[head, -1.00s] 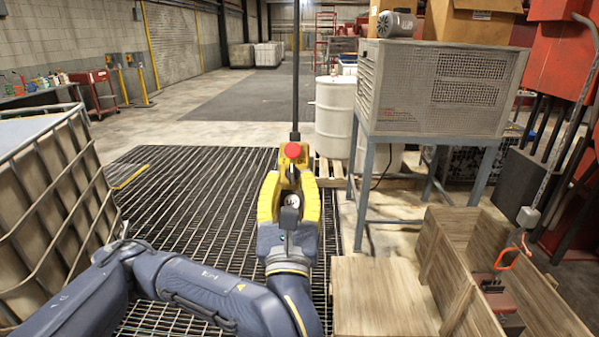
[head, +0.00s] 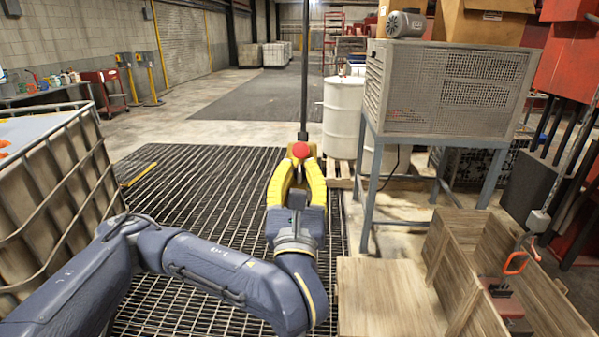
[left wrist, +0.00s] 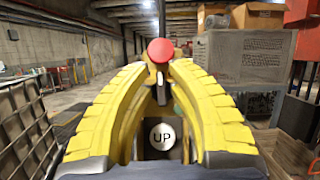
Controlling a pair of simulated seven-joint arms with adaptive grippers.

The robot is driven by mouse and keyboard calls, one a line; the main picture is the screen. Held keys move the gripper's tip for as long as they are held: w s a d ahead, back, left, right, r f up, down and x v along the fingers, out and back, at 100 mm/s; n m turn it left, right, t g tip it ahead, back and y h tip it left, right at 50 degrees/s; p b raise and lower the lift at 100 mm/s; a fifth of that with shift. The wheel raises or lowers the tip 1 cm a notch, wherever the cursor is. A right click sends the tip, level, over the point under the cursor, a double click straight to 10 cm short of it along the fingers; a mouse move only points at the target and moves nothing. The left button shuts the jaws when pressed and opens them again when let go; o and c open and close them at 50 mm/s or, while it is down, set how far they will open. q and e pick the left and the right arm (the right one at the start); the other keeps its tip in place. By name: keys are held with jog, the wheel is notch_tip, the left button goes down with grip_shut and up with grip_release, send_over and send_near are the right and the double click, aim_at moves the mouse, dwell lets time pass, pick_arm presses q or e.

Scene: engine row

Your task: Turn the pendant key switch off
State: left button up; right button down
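The pendant hangs on a dark pole and has a red button (head: 301,150) at its top. The button also shows in the left wrist view (left wrist: 160,50). Below it, a round white button marked UP (left wrist: 162,136) shows on a dark face between my fingers. My left gripper (head: 299,164) has thick yellow fingers reaching up at the pendant, one on each side, tips just below the red button. The tips are a small gap apart with something dark between them. I cannot tell whether they touch it. The key switch is not clearly visible. My right gripper is not in view.
A caged tank (head: 55,180) stands close on the left. A grey ventilated unit (head: 440,90) on a blue-grey stand is at right, with a white drum (head: 343,115) beside it. An open wooden crate (head: 385,290) is at lower right. Floor grating (head: 190,190) is clear.

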pick_arm(q)
grip_shut()
jog(key=shift+d+n+y, duration=0.15)
jog(key=shift+n+y, duration=0.25)
jog(key=shift+a+n+g+y, duration=0.1)
jog(key=shift+n+g+y, duration=0.5)
jog(key=shift+n+y, duration=1.25)
jog(key=shift+a+n+g+y, duration=0.1)
jog(key=shift+n+g+y, duration=0.5)
jog(key=shift+n+y, duration=1.2)
jog(key=shift+n+h, duration=0.25)
jog(key=shift+n, duration=0.3)
jog(key=shift+o, duration=2)
grip_release()
jog(key=v, duration=1.2)
jog(key=shift+s, duration=0.1)
